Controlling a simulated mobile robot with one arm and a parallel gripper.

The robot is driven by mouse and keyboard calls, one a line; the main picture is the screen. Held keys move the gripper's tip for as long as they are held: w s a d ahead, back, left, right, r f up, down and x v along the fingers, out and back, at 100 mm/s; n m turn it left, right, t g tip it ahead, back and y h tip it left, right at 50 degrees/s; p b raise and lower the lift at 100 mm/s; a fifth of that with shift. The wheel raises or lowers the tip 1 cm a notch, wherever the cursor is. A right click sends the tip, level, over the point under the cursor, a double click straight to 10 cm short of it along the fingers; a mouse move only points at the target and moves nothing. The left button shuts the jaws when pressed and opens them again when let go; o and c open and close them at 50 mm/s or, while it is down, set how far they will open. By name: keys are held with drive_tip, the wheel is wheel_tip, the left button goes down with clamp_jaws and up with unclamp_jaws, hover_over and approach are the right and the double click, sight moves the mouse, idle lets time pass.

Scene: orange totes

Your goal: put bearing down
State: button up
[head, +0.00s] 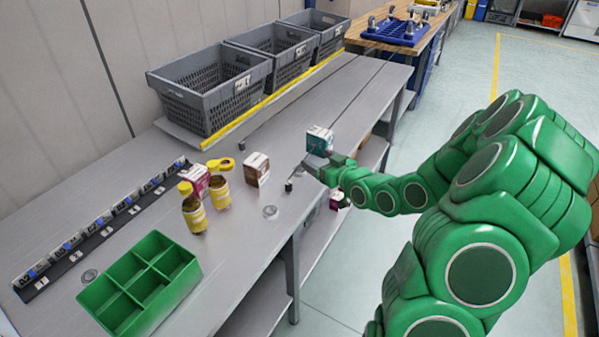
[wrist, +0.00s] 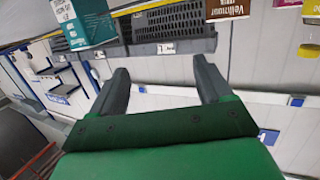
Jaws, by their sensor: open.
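My gripper (head: 303,172) is over the right edge of the grey workbench, beside a teal-and-white box (head: 320,140). In the wrist view my gripper (wrist: 162,76) has its two dark fingers spread apart, with nothing between them. I cannot clearly make out a bearing in either view.
On the workbench (head: 215,285) are a brown-and-white box (head: 256,169), two yellow-capped bottles (head: 194,211), a pink box (head: 196,181), a green divided tray (head: 185,275) and a labelled strip (head: 95,232). Grey crates (head: 205,95) line the back. Bare bench lies between the crates and boxes.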

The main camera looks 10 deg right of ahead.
drive_tip(key=w+d+f+m+g+h, duration=0.25)
drive_tip(key=w+d+g+h, duration=0.2)
drive_tip(key=d, duration=0.45)
drive_tip(key=w+d+f+m+g+h, duration=0.25)
drive_tip(key=w+d+g+h, duration=0.2)
drive_tip(key=d, duration=0.35)
wheel_tip(320, 180, up, 8)
drive_tip(key=m+g+y, duration=0.1)
drive_tip(key=g+y, duration=0.2)
drive_tip(key=g, duration=0.3)
hover_over(300, 169)
drive_tip(key=shift+w+d+f, duration=0.1)
drive_tip(key=shift+w+f, duration=0.05)
drive_tip(key=shift+f, duration=1.5)
drive_tip(key=shift+w+f, duration=0.1)
drive_tip(key=shift+f, duration=1.55)
drive_tip(key=f, duration=0.4)
drive_tip(key=shift+s+a+f, duration=0.1)
drive_tip(key=shift+s+a, duration=0.1)
drive_tip(key=shift+w+f, duration=0.1)
drive_tip(key=shift+f, duration=0.45)
drive_tip(key=c, duration=1.3)
